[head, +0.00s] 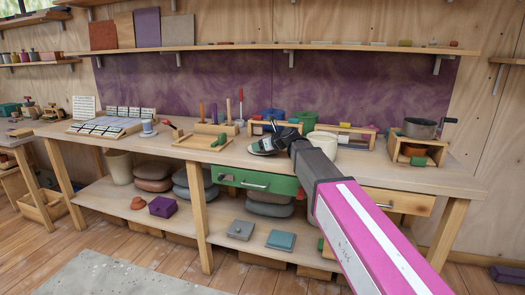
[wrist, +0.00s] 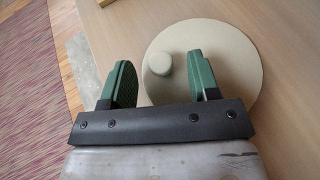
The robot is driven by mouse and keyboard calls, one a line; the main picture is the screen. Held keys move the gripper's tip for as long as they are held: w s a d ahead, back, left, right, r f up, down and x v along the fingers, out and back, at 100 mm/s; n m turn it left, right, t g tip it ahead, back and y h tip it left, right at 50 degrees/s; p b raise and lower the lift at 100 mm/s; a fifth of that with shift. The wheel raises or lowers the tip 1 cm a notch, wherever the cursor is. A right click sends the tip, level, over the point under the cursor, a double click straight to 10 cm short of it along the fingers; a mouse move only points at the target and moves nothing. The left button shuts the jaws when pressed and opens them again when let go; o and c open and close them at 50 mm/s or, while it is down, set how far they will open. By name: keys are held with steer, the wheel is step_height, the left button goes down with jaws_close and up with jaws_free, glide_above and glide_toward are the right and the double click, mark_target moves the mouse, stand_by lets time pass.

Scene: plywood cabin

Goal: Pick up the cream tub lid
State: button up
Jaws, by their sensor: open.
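The cream tub lid (wrist: 228,58) shows in the wrist view as a round, pale disc with a small round knob (wrist: 160,63) near its left edge in the picture. My gripper (wrist: 160,62) is open, with its two green-padded fingers apart. The knob appears between the fingertips, and the right finger overlaps the lid in the picture. I cannot tell whether either finger touches it. A pale tub (head: 325,143) stands partly hidden behind my arm.
The workbench (head: 180,150) has a wooden tray (head: 203,142) with upright pegs left of my gripper. A wooden stand with a grey pot (head: 419,128) is at the right. Blue and green containers stand behind my gripper. A green drawer (head: 240,180) is below the bench top.

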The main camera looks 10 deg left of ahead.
steer(key=shift+w+a+f, duration=0.2)
steer(key=shift+a, duration=0.15)
steer(key=c, duration=1)
steer(key=shift+r, duration=0.15)
